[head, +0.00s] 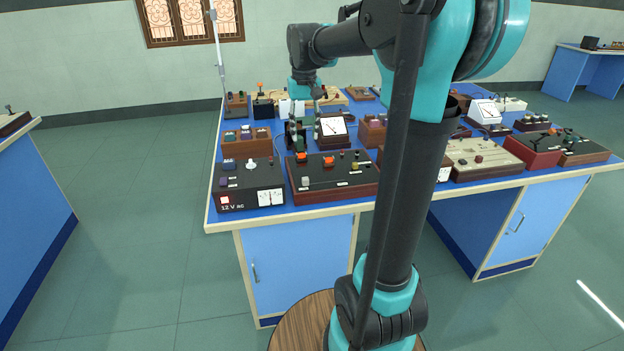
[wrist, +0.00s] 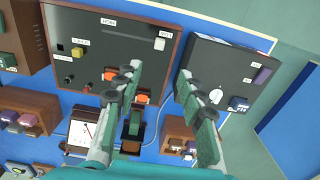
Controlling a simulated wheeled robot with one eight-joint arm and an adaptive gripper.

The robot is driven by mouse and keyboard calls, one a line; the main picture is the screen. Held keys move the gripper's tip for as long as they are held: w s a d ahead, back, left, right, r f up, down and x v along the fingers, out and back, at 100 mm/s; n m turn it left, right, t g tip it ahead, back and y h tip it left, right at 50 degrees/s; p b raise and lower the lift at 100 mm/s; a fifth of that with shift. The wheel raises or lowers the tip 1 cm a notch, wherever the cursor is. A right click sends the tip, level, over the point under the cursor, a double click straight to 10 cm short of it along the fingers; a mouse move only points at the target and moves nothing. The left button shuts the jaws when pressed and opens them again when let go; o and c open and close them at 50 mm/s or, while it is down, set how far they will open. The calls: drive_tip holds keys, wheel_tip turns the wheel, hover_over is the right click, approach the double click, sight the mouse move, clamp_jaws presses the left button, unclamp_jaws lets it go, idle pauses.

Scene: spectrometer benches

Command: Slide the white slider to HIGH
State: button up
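The white slider (wrist: 160,43) is a small pale block on a dark, wood-edged panel (wrist: 120,52). In the wrist view it sits at the right end of a thin slot. In the head view the white slider (head: 305,182) is at the panel's front left. The labels are too small to read. My gripper (wrist: 158,75) is open and empty, its fingers apart beside the orange knobs. In the head view my gripper (head: 306,138) hangs behind the panel (head: 345,187), apart from the slider.
A black 12 V ac box (head: 235,192) stands just left of the panel. Orange knobs (head: 328,162) and a yellow knob (head: 355,166) rise from the panel. A meter (head: 333,127) and a brown block (head: 247,148) stand behind. Floor at the left is clear.

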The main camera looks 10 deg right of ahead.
sight(305, 178)
drive_tip(key=f, duration=1.6)
drive_tip(key=shift+w+f, duration=0.25)
drive_tip(key=shift+c, duration=0.2)
clamp_jaws()
drive_tip(key=shift+d, duration=0.1)
